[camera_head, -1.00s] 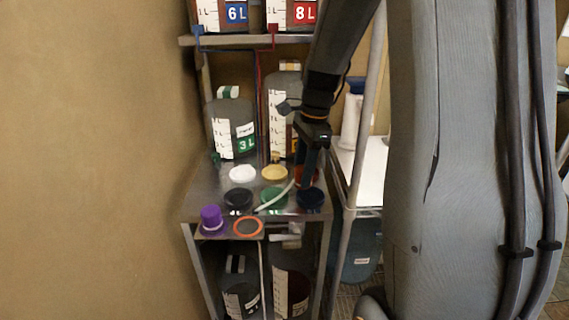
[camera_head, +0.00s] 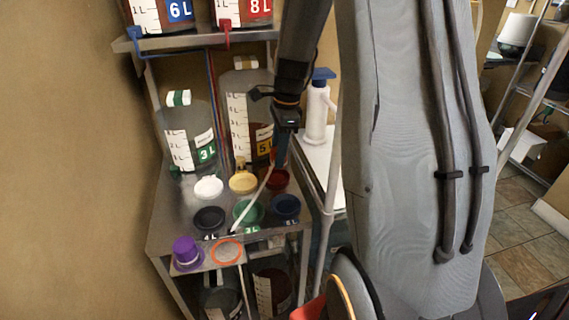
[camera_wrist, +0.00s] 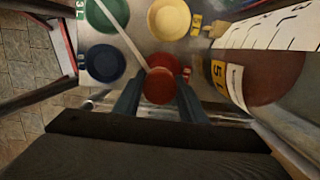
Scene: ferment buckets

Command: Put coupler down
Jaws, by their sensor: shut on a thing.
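My gripper (camera_wrist: 160,98) is shut on a small round red piece (camera_wrist: 160,86), which I take to be the coupler. In the wrist view it sits between the fingertips, over a red dish (camera_wrist: 166,62). A thin white tube (camera_wrist: 122,33) runs up to it; whether they are joined is unclear. In the head view my gripper (camera_head: 281,152) is just above and behind the red dish (camera_head: 277,180) on the metal table (camera_head: 172,215). The white tube (camera_head: 254,200) slants across the green dish (camera_head: 247,212). Contact between coupler and dish cannot be told.
White (camera_head: 209,187), yellow (camera_head: 243,183), black (camera_head: 209,218) and blue (camera_head: 286,206) dishes stand close around. Large bottles marked 3 L (camera_head: 186,133) and 5 L (camera_head: 245,110) stand behind. A purple cap (camera_head: 187,252) and an orange ring (camera_head: 227,251) lie at the front.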

